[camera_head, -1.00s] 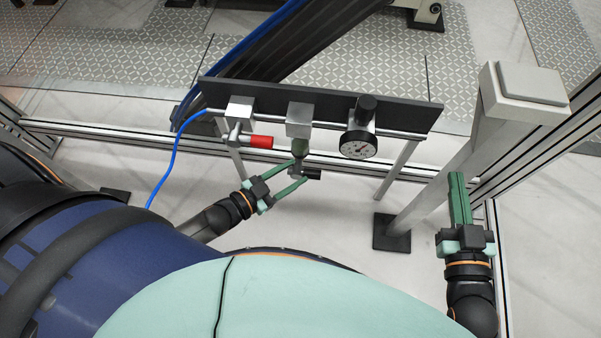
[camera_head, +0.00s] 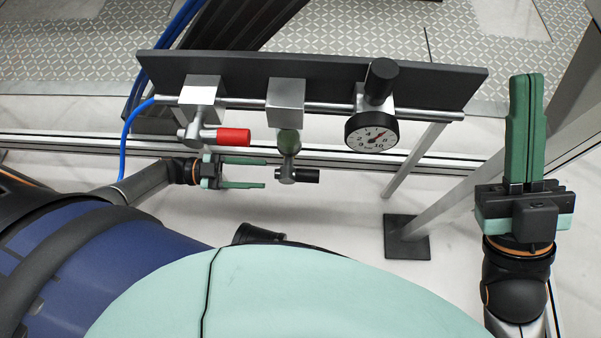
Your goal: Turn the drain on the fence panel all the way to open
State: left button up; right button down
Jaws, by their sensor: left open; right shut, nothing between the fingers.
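The drain is a small metal valve with a black handle (camera_head: 297,175), hanging under the greenish bowl (camera_head: 288,142) of the middle unit on the dark panel (camera_head: 440,84). Its black handle points right. My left gripper (camera_head: 265,173) is open and empty, its green fingers pointing right. In the picture its fingertips end just left of the drain; the gap in depth is hard to tell. My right gripper (camera_head: 526,78) is shut and empty, pointing up, to the right of the panel.
A valve with a red handle (camera_head: 232,136) sits left of the drain, above my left gripper. A pressure gauge (camera_head: 371,131) with a black knob (camera_head: 381,80) is to the right. A blue hose (camera_head: 127,140) runs at the left. A grey post foot (camera_head: 406,238) stands on the floor.

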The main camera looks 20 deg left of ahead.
aim_at(301, 176)
pick_arm(q)
jog(key=x, duration=1.1)
jog(key=shift+w+d, duration=0.15)
jog(key=shift+d, duration=0.05)
grip_shut()
jog(key=shift+a, duration=0.1)
dwell(0.9)
